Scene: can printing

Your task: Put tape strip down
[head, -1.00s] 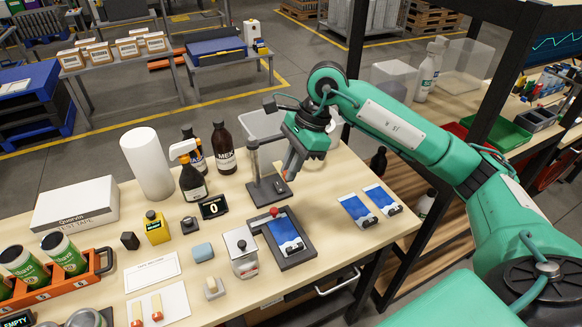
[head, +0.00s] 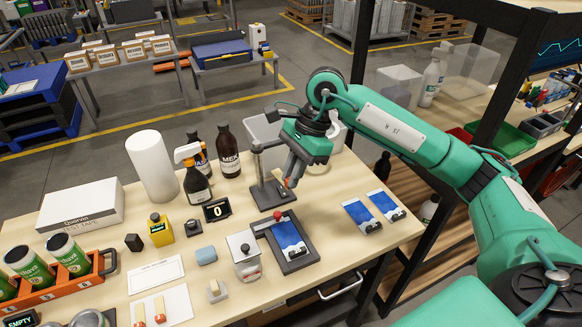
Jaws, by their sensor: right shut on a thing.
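My right gripper (head: 290,178) is in the air beside the post of the small dark stand (head: 258,165) and points down. It is shut on a small piece with a red-orange end, apparently a tape strip (head: 287,184), mostly hidden by the fingers. Similar pale strips with red ends (head: 160,309) lie on a white card (head: 178,301) at the lower left. Another white card (head: 156,274) with unreadable print lies behind them. A white tape-test box (head: 80,207) stands at the left. My left gripper is out of view.
A dark plate holder with a blue printed sheet (head: 289,238) is in front of the stand. Two blue sheets (head: 361,215) lie to its right. Bottles (head: 228,150), a white roll (head: 153,167) and an orange can carrier (head: 75,284) crowd the bench.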

